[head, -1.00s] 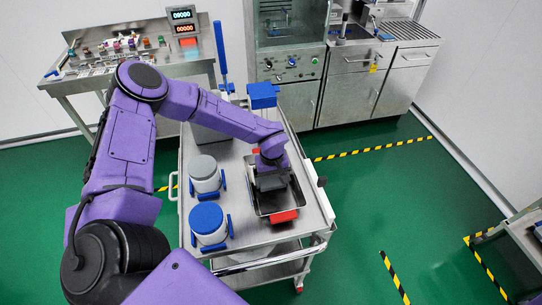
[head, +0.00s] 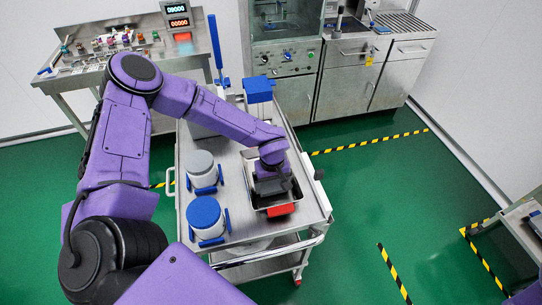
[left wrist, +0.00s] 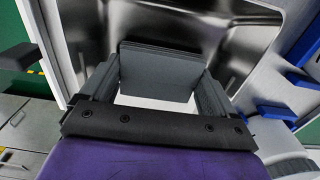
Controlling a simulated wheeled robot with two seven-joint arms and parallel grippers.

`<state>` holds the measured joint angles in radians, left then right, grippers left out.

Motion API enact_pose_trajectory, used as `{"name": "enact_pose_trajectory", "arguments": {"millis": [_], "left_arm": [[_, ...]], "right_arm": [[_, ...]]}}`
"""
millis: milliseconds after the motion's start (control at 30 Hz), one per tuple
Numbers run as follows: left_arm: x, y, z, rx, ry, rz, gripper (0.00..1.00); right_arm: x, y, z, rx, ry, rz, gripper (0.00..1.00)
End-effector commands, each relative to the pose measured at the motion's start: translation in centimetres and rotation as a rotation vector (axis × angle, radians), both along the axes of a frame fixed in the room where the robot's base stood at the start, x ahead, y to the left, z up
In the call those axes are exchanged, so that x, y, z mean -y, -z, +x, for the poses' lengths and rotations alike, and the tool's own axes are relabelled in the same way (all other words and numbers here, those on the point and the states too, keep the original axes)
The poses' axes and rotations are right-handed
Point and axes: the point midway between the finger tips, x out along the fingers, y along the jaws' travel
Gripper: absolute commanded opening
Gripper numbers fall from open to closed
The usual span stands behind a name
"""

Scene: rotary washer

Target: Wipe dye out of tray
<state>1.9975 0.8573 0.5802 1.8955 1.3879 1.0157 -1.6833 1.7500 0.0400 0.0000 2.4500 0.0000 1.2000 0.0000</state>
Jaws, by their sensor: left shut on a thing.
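A metal tray (head: 249,194) with a red handle (head: 281,210) at its near end lies on the right side of the cart top. My left gripper (head: 272,186) reaches down into the tray, nearer its near end. In the left wrist view my left gripper (left wrist: 157,78) is shut on a grey, layered block-like wipe (left wrist: 157,70). A white patch shows between the fingers below it; I cannot tell what it is. The shiny tray inside (left wrist: 245,35) surrounds it. I make out no dye. My arm hides part of the tray. My right gripper does not show.
Beside the tray on the cart (head: 235,238) stand a blue-lidded pot (head: 206,215) and a grey-lidded pot (head: 201,165), both in blue holders. A blue-topped item (head: 258,88) is at the cart's back. A bench (head: 75,80) with small parts and cabinets (head: 342,85) stand behind.

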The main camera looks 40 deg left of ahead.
Motion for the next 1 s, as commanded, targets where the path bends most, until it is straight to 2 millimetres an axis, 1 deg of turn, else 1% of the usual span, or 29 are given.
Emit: {"name": "enact_pose_trajectory", "arguments": {"millis": [133,200,1000], "left_arm": [[0.0,-0.1,0.0,0.001,0.0,0.0,0.61],[0.0,-0.5,0.1,0.002,0.0,-0.001,0.61],[0.0,-8.2,0.1,0.004,0.0,0.0,0.61]], "right_arm": [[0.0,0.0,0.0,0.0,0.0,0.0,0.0],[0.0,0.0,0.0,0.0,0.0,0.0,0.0],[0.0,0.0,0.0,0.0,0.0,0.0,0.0]]}}
